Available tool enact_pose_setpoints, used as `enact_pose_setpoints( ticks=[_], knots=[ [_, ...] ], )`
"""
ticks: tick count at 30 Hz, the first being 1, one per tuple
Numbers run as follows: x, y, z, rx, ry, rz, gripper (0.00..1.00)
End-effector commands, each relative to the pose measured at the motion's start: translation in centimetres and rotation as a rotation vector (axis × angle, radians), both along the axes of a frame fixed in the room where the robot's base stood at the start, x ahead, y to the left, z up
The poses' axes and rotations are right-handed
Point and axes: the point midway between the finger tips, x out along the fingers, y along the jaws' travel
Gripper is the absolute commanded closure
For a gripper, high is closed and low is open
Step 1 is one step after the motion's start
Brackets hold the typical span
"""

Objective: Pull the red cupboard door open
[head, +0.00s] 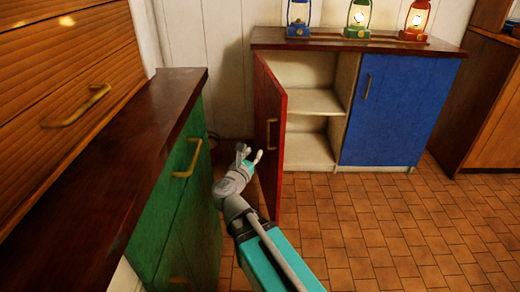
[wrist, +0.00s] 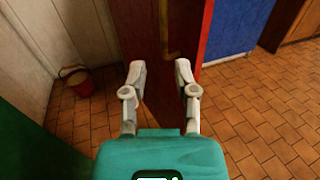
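The red cupboard door (head: 271,115) stands swung wide out from its cupboard, with the shelves inside showing. Its brass handle (head: 271,133) is on the face turned left. My gripper (head: 249,153) is left of the door, a little below the handle, with its fingers spread and nothing held. In the wrist view, my gripper (wrist: 159,70) is open, with the door (wrist: 192,30) beyond the fingers and the handle (wrist: 168,30) above the gap between them. I cannot tell whether a finger touches the door.
A blue door (head: 395,110) is shut right of the open shelves. Three lanterns (head: 358,18) stand on the cupboard top. A green cupboard (head: 180,190) stands close left of my arm. A red bucket (wrist: 78,82) is on the floor. Tiled floor at right is clear.

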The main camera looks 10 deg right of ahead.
Motion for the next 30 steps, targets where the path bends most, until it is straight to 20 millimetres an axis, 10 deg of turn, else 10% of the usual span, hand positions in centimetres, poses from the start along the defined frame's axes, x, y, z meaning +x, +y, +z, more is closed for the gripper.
enact_pose_setpoints(
  ticks=[5,18,30],
  knots=[
    [0.9,0.2,0.9,-0.047,0.0,0.044,1.0],
    [6.1,2.8,5.2,-0.473,0.035,0.39,1.0],
    [8.5,4.5,5.1,-0.955,0.145,0.758,1.0]
  ],
)
